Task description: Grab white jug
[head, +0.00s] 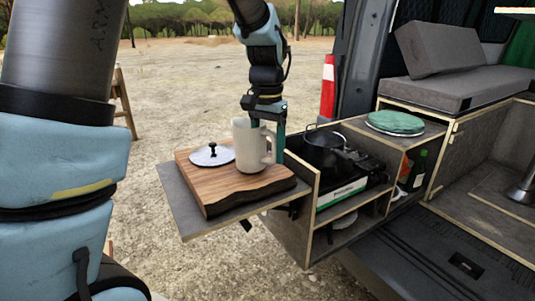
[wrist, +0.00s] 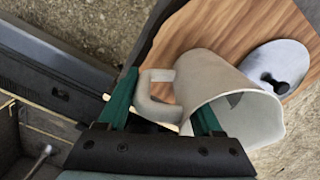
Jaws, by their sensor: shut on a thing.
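The white jug (head: 249,146) stands upright at the wooden board, its handle to the right in the head view. In the wrist view the jug (wrist: 212,82) shows its open mouth and its handle (wrist: 147,92). My gripper (head: 268,134) is at the jug's handle side, with one green finger outside the handle and the other by the jug's body. In the wrist view my gripper (wrist: 163,95) has its fingers on either side of the handle and is shut on the jug. Whether the jug's base touches the board is unclear.
The wooden board (head: 262,198) lies on a fold-out shelf. A white lid with a black knob (head: 212,154) lies left of the jug. A black pot (head: 325,147) sits on the stove to the right. Green plates (head: 396,122) rest on the counter beyond.

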